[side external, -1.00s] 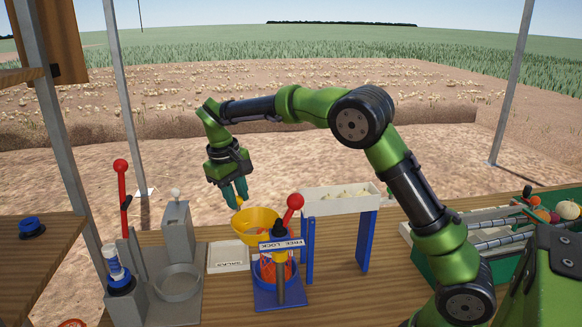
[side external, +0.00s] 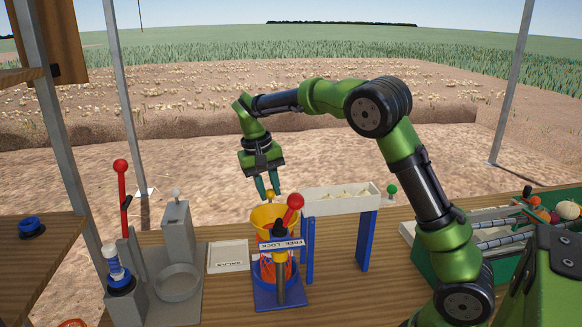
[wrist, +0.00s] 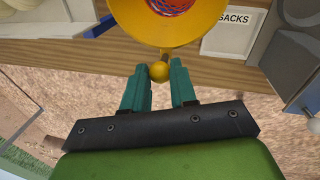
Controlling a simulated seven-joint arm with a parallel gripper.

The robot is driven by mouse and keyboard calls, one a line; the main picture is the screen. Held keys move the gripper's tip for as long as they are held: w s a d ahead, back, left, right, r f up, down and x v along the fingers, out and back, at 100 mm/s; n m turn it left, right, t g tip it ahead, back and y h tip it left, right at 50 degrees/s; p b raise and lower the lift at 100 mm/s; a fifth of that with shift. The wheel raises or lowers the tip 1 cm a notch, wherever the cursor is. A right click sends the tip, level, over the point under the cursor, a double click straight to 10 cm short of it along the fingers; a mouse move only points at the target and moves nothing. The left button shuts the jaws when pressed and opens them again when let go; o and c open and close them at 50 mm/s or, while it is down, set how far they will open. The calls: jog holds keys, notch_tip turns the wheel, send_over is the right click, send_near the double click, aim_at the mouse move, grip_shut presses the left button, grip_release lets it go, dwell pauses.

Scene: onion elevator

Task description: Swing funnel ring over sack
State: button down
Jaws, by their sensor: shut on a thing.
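The yellow funnel ring (side external: 262,217) is above the red mesh sack (side external: 265,268) on the blue stand (side external: 278,298), behind a post with a red ball handle (side external: 293,202) and a FREE/LOCK plate (side external: 281,244). My gripper (side external: 268,194) points down at the funnel's far side. Its teal fingers are shut on the funnel's yellow ball knob (wrist: 159,71). In the wrist view the funnel (wrist: 168,30) is at the top, and red mesh (wrist: 170,5) shows through its opening. The post hides part of the sack and funnel in the side view.
A green crate with rollers (side external: 480,240) is at right.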

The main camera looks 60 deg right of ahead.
jog(key=shift+s+d+r, duration=0.1)
jog(key=shift+d, duration=0.1)
jog(key=c, duration=0.9)
grip_release()
jog(key=shift+a, duration=0.1)
jog(key=shift+w+a+r, duration=0.3)
jog(key=shift+a+r, duration=0.15)
jog(key=shift+r, duration=2.3)
jog(key=shift+w+a+r, duration=0.35)
jog(key=shift+a+r, duration=0.05)
jog(key=shift+r, duration=2.3)
jog(key=shift+w+a+r, duration=0.3)
jog(key=shift+a+r, duration=0.15)
jog(key=shift+r, duration=2.3)
